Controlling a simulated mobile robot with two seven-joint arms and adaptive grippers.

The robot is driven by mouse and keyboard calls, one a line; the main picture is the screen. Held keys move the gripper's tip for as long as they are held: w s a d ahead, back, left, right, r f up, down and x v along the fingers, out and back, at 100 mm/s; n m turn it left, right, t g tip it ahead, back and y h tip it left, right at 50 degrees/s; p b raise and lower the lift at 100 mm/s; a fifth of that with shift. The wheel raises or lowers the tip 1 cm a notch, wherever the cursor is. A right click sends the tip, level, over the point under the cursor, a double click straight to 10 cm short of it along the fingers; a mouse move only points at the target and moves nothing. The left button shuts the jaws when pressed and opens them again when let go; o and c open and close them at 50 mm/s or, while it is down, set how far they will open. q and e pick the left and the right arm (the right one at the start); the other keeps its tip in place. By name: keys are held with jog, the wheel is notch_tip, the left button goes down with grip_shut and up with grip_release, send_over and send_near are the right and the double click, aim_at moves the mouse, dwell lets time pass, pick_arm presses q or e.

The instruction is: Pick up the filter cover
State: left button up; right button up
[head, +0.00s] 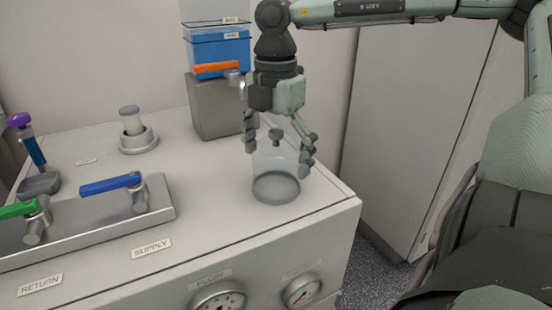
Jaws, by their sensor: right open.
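The filter cover seems to be the clear, dome-like cover (275,168) with a dark knob on top, standing upright near the right edge of the white cabinet top. Its base sits around a grey ring. My right gripper (279,155) points down over it, fingers spread open on both sides of the knob and the cover's upper part. I cannot tell whether the fingers touch it. A white filter-like cylinder (132,121) stands in a grey ring holder further left. My left gripper is not in view.
A blue container (219,50) sits on a grey block (213,107) behind my gripper, with an orange-handled valve (217,69) close by. Blue (111,185) and green (19,210) handles are on the left. Gauges (219,298) are on the front face.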

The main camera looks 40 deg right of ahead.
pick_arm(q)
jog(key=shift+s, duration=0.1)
pick_arm(e)
jog(key=c, duration=1)
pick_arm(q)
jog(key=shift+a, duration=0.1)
pick_arm(e)
jog(key=shift+r, duration=0.15)
notch_tip(320, 180, up, 15)
jog(key=shift+r, duration=0.1)
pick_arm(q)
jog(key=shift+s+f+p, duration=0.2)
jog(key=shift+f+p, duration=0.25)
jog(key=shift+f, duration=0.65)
pick_arm(e)
notch_tip(320, 180, up, 13)
jog(key=shift+f, duration=0.2)
